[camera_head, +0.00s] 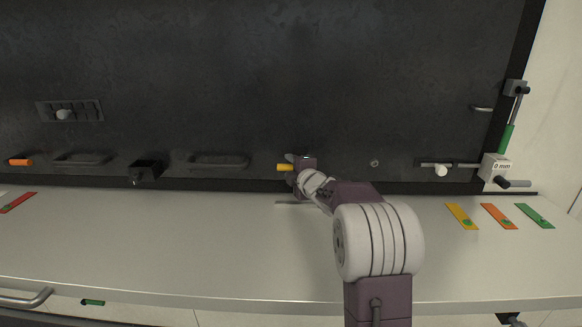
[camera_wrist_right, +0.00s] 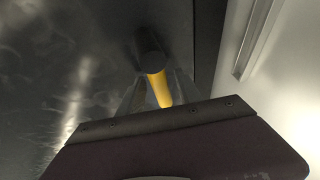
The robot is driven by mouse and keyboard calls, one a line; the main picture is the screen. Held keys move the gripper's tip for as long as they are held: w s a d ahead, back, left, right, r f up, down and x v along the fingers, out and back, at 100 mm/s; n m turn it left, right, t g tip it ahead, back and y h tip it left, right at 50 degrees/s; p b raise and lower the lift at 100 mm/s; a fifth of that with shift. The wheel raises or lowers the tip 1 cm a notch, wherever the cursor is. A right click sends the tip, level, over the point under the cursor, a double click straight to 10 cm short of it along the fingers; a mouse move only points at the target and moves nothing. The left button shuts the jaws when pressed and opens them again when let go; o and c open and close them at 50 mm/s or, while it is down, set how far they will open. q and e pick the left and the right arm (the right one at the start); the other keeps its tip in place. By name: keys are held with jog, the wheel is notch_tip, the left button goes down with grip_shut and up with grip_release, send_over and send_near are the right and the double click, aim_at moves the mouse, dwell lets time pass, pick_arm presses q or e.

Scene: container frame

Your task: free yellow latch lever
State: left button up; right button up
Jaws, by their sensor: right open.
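The yellow latch lever (camera_head: 285,167) shows as a short yellow bar low on the dark panel, just left of my right gripper (camera_head: 293,165). In the right wrist view the yellow lever (camera_wrist_right: 162,90) runs from a dark round end (camera_wrist_right: 152,62) down toward my palm. The fingers of my right gripper (camera_wrist_right: 156,88) stand open on either side of it; I cannot tell if either one touches it. The gripper and wrist hide part of the lever's surroundings in the head view. My left gripper is not in view.
The dark panel (camera_head: 230,70) stands behind a pale ledge (camera_head: 180,240). An orange handle (camera_head: 20,162) and a black block (camera_head: 145,170) are at left. A rod assembly with a white block (camera_head: 496,167) is at right, above coloured tags (camera_head: 499,215). The middle ledge is clear.

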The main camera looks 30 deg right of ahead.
jog(key=shift+s, duration=0.1)
jog(key=shift+f, duration=0.1)
grip_shut()
dwell(1.1)
